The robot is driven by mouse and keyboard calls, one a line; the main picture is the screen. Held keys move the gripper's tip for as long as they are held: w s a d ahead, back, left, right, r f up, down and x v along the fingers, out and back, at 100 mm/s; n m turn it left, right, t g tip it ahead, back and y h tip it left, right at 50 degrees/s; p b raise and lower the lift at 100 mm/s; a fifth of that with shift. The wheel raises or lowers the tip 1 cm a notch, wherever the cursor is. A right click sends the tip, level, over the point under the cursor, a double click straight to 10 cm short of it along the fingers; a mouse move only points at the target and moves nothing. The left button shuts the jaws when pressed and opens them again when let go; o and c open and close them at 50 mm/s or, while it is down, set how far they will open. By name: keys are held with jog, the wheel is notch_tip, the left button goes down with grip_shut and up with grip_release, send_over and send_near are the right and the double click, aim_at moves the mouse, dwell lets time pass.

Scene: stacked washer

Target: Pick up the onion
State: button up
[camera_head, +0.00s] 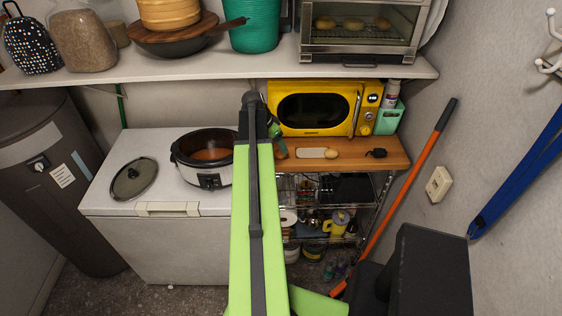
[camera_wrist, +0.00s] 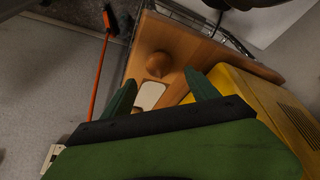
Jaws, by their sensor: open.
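A round brown onion (camera_wrist: 158,64) sits on the wooden top of the rack in the wrist view, beside a pale board. In the head view the onion (camera_head: 281,150) is partly hidden by my gripper. My gripper (camera_head: 275,131) is open and empty, above the wooden top near the onion. In the wrist view its two green fingers (camera_wrist: 161,92) are spread apart, with the onion beyond them and the pale board partly between them.
The yellow microwave (camera_head: 318,108) stands behind, close to my fingers. The pale board (camera_head: 312,153), a small yellowish item (camera_head: 331,153) and a dark object (camera_head: 377,152) lie right of the onion. A slow cooker (camera_head: 205,158) stands left. An orange-handled tool (camera_head: 405,195) leans right.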

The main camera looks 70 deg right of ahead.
jog(key=b+x, duration=0.5)
jog(key=shift+w+f, duration=0.1)
jog(key=shift+f, duration=0.15)
jog(key=shift+r, duration=0.2)
jog(key=c, duration=1.5)
jog(key=shift+r+p, duration=0.5)
jog(key=shift+p, duration=0.2)
notch_tip(320, 180, up, 4)
jog(key=p, duration=0.4)
jog(key=shift+s+a+r+p, duration=0.35)
jog(key=shift+s+r+p, duration=0.65)
jog(key=shift+s, duration=0.9)
jog(key=shift+s+a+r+p, duration=0.4)
jog(key=shift+s+r+p, duration=0.6)
jog(key=shift+s, duration=0.95)
jog(key=shift+s+a+r+p, duration=0.35)
jog(key=shift+s+r+p, duration=0.65)
jog(key=shift+s, duration=0.9)
